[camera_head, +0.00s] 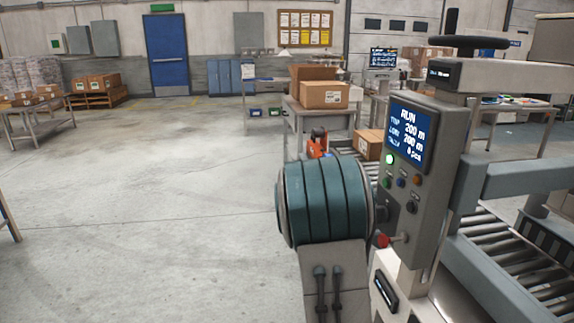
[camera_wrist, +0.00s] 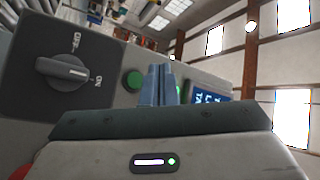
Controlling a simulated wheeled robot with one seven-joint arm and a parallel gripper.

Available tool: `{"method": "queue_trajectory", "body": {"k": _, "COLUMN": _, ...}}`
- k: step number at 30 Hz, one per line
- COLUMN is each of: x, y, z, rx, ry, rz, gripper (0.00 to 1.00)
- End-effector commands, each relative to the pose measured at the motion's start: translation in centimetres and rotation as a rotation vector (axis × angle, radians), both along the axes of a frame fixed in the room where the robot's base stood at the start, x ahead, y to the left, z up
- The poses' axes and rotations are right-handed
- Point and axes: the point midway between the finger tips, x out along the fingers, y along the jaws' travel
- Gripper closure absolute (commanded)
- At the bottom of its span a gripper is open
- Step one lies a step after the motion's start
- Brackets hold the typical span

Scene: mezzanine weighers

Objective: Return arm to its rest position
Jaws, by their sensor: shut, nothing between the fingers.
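My gripper (camera_wrist: 168,84) shows in the wrist view, its two pale blue-grey fingers closed together with nothing between them. It points at a grey machine face close in front, beside a round green button (camera_wrist: 134,81). I cannot tell whether the fingertips touch that face. A dark switch plate with a rotary knob (camera_wrist: 72,69) is to the left of the fingers. A blue screen (camera_wrist: 206,95) is partly visible to the right. In the head view my teal-banded arm section fills the lower middle, and the gripper itself is not visible there.
The weigher's control panel (camera_head: 409,145) reads RUN, right of my arm and close to it. A roller conveyor (camera_head: 511,267) runs at lower right. A table (camera_head: 300,108) with cardboard boxes (camera_head: 324,95) stands behind. The concrete floor (camera_head: 150,190) at left is largely clear.

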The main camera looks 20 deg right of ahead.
Motion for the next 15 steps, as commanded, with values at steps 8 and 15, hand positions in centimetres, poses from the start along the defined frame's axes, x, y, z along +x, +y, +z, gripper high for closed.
{"method": "queue_trajectory", "body": {"k": 8, "x": 0.8, "y": 1.5, "z": 0.7, "rx": 0.052, "ry": 0.065, "rz": 0.071, "gripper": 1.0}}
{"method": "queue_trajectory", "body": {"k": 15, "x": 2.2, "y": 9.2, "z": 1.8, "rx": 0.182, "ry": 0.358, "rz": 0.366, "gripper": 1.0}}
